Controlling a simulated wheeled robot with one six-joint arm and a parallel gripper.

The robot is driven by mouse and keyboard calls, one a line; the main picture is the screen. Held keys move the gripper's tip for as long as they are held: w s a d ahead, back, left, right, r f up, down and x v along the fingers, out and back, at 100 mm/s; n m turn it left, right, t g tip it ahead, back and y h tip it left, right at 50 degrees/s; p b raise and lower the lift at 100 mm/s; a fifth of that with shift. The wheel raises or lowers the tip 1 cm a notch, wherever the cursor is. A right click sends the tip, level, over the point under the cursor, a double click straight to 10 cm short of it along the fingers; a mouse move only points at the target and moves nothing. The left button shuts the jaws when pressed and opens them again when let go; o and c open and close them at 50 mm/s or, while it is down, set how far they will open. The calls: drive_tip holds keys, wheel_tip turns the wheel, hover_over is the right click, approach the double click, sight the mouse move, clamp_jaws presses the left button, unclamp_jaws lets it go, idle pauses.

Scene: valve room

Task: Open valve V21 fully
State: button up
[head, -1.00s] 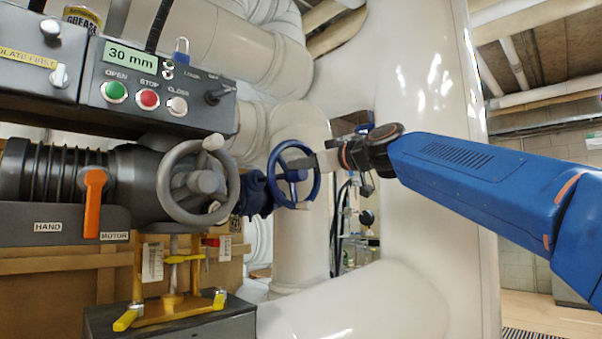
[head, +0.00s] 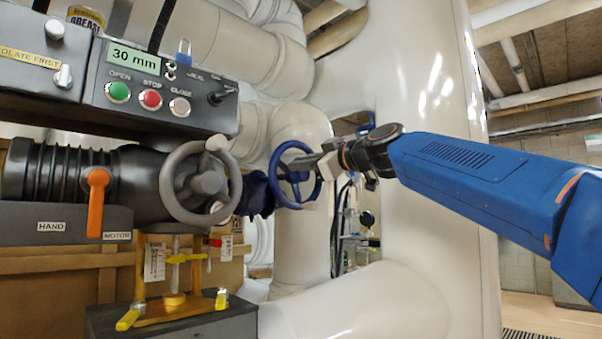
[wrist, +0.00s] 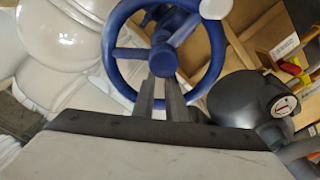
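A blue spoked handwheel (head: 293,175) stands right of the valve actuator; it fills the top middle of the wrist view (wrist: 112,72). My gripper (head: 308,164) reaches it from the right. In the wrist view its two fingers (wrist: 160,85) overlap the wheel's lower rim and point at the hub, with a narrow gap between them. I cannot tell whether they press on a spoke. A larger grey handwheel (head: 166,190) sits on the dark actuator (head: 130,185). No V21 label is readable.
A control box (head: 160,90) reads 30 mm and has green, red and pale buttons. An orange lever (head: 96,205) hangs by HAND and MOTOR labels. A yellow stand (head: 175,305) is below. Large white pipes (head: 410,150) stand behind my arm.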

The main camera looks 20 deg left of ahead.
drive_tip(key=w+f, duration=0.2)
drive_tip(key=f, duration=0.1)
drive_tip(key=shift+a+h, duration=0.2)
drive_tip(key=shift+h, duration=0.1)
drive_tip(key=shift+o, duration=0.8)
drive_tip(key=shift+s+d, duration=0.15)
drive_tip(key=shift+d, duration=0.1)
drive_tip(key=o, duration=0.6)
drive_tip(key=shift+w+d+f, duration=0.1)
drive_tip(key=shift+w+d, duration=0.1)
drive_tip(key=shift+d, duration=0.35)
drive_tip(key=shift+w+d+f, duration=0.1)
drive_tip(key=shift+w+d, duration=0.05)
drive_tip(key=shift+d, duration=0.35)
drive_tip(key=shift+c, duration=0.2)
drive_tip(key=shift+s+d+r, duration=0.3)
drive_tip(key=shift+s+d, duration=0.15)
drive_tip(key=shift+s, duration=0.05)
drive_tip(key=shift+s+v, duration=0.15)
drive_tip(key=shift+v, duration=0.55)
drive_tip(key=shift+s+v, duration=0.15)
drive_tip(key=shift+v, duration=0.5)
drive_tip(key=shift+a+r, duration=0.1)
approach(305, 175)
drive_tip(key=shift+s+d+r, duration=0.1)
drive_tip(key=shift+s+d, duration=0.2)
drive_tip(key=shift+d, duration=0.4)
